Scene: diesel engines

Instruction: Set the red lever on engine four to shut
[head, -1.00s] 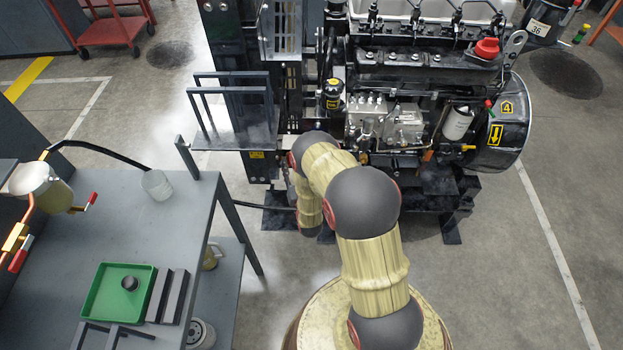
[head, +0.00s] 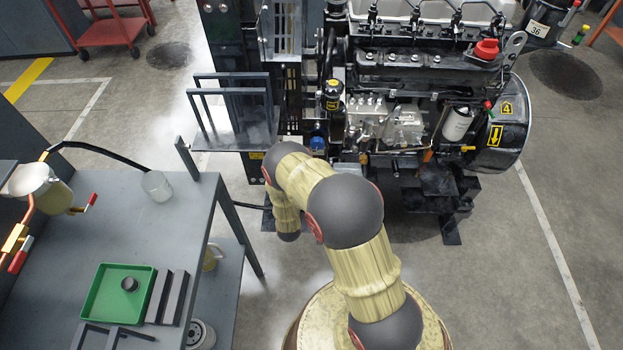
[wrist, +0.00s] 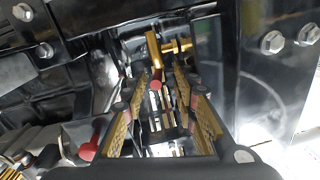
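Engine four (head: 415,70) stands at the back, with a yellow 4 label (head: 507,107) on its right housing. A small red-tipped part (head: 488,104) shows near its white filter; I cannot tell if it is the red lever. In the wrist view, a brass fitting (wrist: 155,52) lies beyond my gripper (wrist: 157,78). A round red end (wrist: 155,85) appears between the fingers; I cannot tell whether it belongs to the lever. My gripper is open, its gold-padded fingers apart, and contact is not clear. The gripper is hidden in the head view.
A grey bench (head: 110,235) stands at left with a green tray (head: 118,292), a clear cup (head: 156,185) and a red-handled valve (head: 91,200). A black bracket shelf (head: 235,138) is left of the engine. Dark engine metal surrounds my gripper.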

